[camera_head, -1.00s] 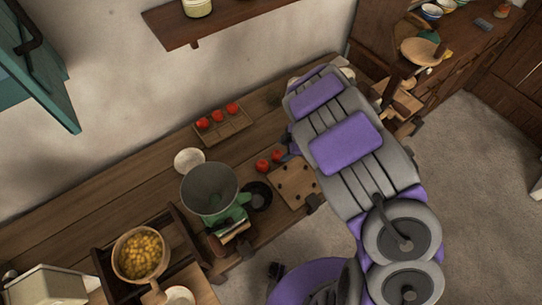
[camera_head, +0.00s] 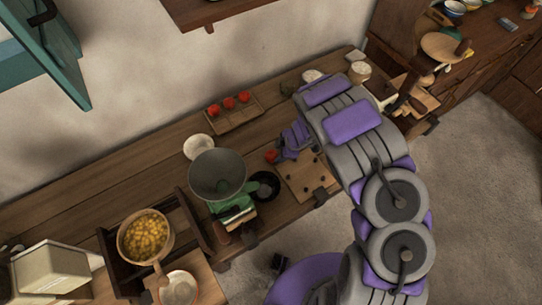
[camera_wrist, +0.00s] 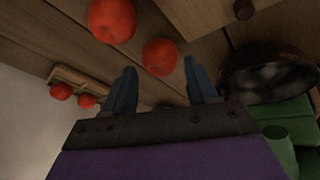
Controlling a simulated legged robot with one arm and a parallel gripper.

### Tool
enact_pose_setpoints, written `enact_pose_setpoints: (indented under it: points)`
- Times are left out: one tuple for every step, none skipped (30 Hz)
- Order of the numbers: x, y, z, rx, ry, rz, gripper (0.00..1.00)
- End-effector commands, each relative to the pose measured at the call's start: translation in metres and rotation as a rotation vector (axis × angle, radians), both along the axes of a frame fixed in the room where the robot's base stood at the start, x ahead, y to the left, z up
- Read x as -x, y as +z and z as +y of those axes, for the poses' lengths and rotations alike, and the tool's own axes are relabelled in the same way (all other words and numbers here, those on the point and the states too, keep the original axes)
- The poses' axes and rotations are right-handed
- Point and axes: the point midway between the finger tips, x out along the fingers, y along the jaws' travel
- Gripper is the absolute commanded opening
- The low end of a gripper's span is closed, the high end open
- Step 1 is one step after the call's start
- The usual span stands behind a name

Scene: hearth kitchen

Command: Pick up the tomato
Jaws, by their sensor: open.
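Two loose red tomatoes lie on the wooden counter in the wrist view, a nearer-looking one (camera_wrist: 112,20) at the top and another (camera_wrist: 160,56) in the middle. In the head view one loose tomato (camera_head: 271,156) shows beside my gripper (camera_head: 284,152); the other is hidden there. My gripper also shows in the wrist view (camera_wrist: 159,78), open, with its two blue fingers apart. The middle tomato appears in line with the gap between the fingertips. I cannot tell that anything touches it.
A wooden tray (camera_head: 253,122) with three tomatoes stands at the back. A cutting board (camera_head: 291,184) with dark bits lies close by. A green scale with a grey bowl (camera_head: 217,174), a black round dish (camera_head: 264,186) and a white bowl (camera_head: 198,147) stand to the left.

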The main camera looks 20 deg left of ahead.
Motion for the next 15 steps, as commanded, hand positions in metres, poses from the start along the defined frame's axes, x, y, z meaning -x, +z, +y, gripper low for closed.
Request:
enact_pose_setpoints:
  points:
    - [0.0, -0.001, 0.001, 0.0, 0.0, 0.0, 0.58]
    - [0.0, -0.002, 0.001, -0.001, 0.0, 0.0, 0.58]
    - [0.0, -0.003, 0.003, -0.001, 0.001, 0.0, 0.58]
    - [0.0, -0.005, 0.004, -0.001, 0.001, 0.0, 0.58]
    - [0.0, -0.007, 0.005, -0.002, 0.001, 0.0, 0.58]
    - [0.0, -0.01, 0.008, -0.002, 0.001, 0.0, 0.58]
    - [-0.001, -0.013, 0.01, -0.003, 0.002, 0.0, 0.58]
    - [-0.001, -0.016, 0.012, -0.003, 0.002, 0.0, 0.58]
    - [0.0, -0.021, 0.015, -0.001, 0.002, 0.001, 0.58]
    - [0.0, -0.025, 0.017, 0.0, 0.002, 0.002, 0.58]
    - [0.0, -0.029, 0.02, 0.0, 0.001, 0.002, 0.58]
    - [-0.001, -0.034, 0.021, 0.002, 0.0, 0.002, 0.58]
    - [-0.001, -0.037, 0.022, 0.002, 0.0, 0.002, 0.58]
    - [-0.001, -0.039, 0.023, 0.001, -0.002, 0.001, 0.58]
    - [-0.002, -0.042, 0.025, 0.001, -0.001, 0.001, 0.58]
